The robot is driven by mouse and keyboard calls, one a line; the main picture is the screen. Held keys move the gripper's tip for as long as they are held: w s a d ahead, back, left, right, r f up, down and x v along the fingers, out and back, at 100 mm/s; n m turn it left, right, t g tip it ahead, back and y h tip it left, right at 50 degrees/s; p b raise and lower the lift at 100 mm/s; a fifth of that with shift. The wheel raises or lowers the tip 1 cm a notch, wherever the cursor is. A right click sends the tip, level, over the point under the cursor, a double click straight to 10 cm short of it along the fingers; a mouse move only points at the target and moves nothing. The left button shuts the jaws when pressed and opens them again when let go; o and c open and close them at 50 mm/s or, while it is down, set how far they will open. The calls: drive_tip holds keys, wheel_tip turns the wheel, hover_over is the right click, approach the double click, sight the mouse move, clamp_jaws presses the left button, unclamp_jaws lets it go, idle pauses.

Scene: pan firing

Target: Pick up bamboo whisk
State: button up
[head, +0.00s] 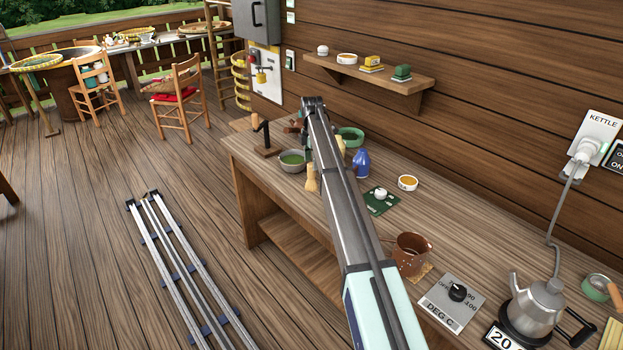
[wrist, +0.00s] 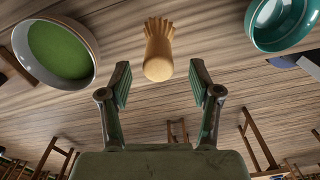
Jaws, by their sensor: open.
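The bamboo whisk (wrist: 158,52) is pale tan, with a flared tine end and a rounded handle end. In the wrist view it lies ahead of my open gripper (wrist: 160,82), its handle end toward the gap between the fingers. Nothing is between the fingers, and the whisk appears apart from them. In the head view a tan whisk-like shape (head: 312,180) stands on the wooden workbench (head: 400,200), beside my arm and right of the bowl of green liquid. My gripper is mostly hidden behind my arm there.
A bowl of green liquid (wrist: 58,52) is left of the whisk in the wrist view; a teal bowl (wrist: 284,24) is at right.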

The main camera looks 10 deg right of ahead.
sight(312, 171)
drive_tip(key=shift+w+f+p, duration=0.1)
drive_tip(key=shift+f+p, duration=1.15)
drive_tip(key=shift+f, duration=1.25)
drive_tip(key=c, duration=1.1)
